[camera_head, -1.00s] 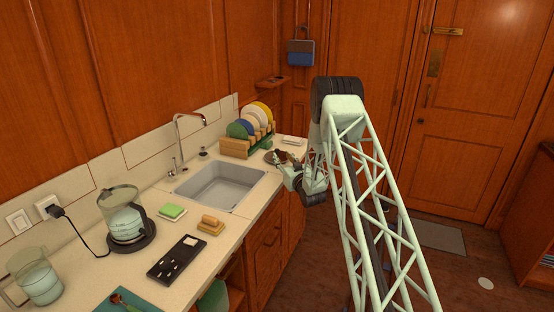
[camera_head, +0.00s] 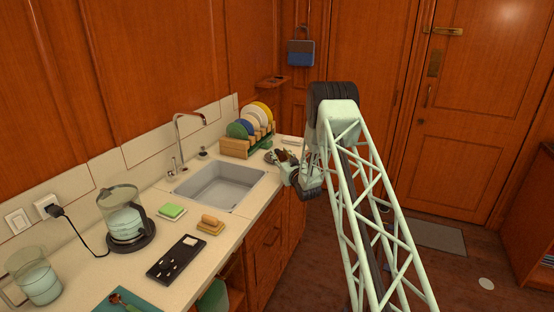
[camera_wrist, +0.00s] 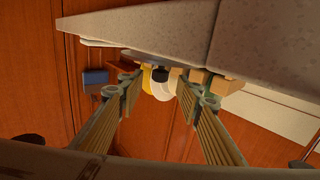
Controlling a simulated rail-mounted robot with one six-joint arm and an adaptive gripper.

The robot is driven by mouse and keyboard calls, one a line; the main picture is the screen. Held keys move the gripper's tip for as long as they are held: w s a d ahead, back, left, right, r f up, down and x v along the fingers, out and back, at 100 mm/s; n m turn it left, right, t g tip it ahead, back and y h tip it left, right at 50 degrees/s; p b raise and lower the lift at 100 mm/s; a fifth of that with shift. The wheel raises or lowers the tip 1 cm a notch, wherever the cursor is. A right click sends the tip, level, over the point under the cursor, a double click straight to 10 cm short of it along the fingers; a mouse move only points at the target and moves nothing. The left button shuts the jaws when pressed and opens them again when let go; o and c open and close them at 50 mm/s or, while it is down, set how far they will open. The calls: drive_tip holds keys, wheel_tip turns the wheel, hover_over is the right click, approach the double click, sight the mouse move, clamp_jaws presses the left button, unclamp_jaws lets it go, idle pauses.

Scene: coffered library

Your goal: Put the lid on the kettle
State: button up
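The kettle (camera_head: 124,218) is a clear glass jug on a black base at the left of the counter, its cord running to a wall socket. It stands upright and I see no lid on its top. My gripper (camera_head: 278,158) is at the far right end of the counter, beyond the sink. In the wrist view my gripper (camera_wrist: 163,92) has its two fingers well apart, with nothing held between them. A small dark round-edged thing (camera_head: 268,156) shows on the counter beside my gripper; it is partly hidden, and I cannot tell whether it is the lid.
A dish rack (camera_head: 236,148) with several plates stands behind my gripper. The sink (camera_head: 218,188) and tap lie between it and the kettle.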

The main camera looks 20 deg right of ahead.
drive_tip(key=shift+w+d, duration=0.1)
drive_tip(key=shift+w, duration=1.25)
drive_tip(key=c, duration=0.9)
drive_tip(key=shift+c, duration=0.2)
drive_tip(key=shift+r, duration=1.75)
drive_tip(key=s+a, duration=0.2)
drive_tip(key=s, duration=0.5)
drive_tip(key=s+a+r+p, duration=0.1)
drive_tip(key=s+a, duration=0.1)
drive_tip(key=s, duration=0.6)
drive_tip(key=shift+s+r+p, duration=0.2)
drive_tip(key=shift+s+p, duration=0.05)
drive_tip(key=shift+p, duration=0.05)
